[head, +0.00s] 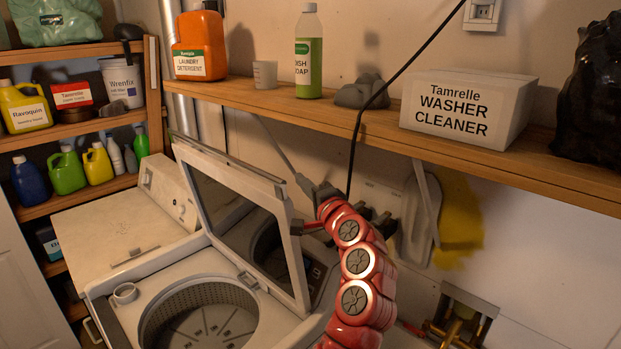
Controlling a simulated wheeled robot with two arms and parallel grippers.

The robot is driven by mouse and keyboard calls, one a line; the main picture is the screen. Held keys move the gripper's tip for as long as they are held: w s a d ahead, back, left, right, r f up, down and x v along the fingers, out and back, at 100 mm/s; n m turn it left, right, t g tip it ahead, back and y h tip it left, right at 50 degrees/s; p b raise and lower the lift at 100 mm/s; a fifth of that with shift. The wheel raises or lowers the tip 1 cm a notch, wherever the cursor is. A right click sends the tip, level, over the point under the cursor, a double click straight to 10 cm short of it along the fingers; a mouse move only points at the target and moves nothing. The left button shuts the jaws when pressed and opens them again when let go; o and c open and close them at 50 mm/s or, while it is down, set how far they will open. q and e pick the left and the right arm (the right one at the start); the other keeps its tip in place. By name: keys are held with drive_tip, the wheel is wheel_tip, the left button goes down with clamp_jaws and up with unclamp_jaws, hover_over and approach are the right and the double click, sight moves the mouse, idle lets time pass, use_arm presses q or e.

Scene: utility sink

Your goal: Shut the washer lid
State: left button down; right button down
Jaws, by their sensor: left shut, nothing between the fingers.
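The washer (110,300) stands at the lower left with its round drum open to view. Its lid (285,205) is raised, leaning back toward the wall, a pale frame around a dark glass panel. My red left arm rises from the bottom of the head view, right of the lid. My left gripper (303,184) is dark grey, shut and empty, near the lid's upper right corner, on its right or back side. I cannot tell whether it touches the lid. My right gripper is not in view.
A wooden shelf (375,125) runs above the washer, holding laundry detergent (200,45), dish soap (308,55) and a washer cleaner box (465,108). A black cable (405,68) hangs close to my gripper. A second pale machine (120,220) stands behind left. Pipes (460,320) sit lower right.

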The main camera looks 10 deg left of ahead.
use_arm(q)
drive_tip(key=shift+s+a+f+p, duration=0.2)
drive_tip(key=shift+s+a+p, duration=0.65)
drive_tip(key=shift+s, duration=0.25)
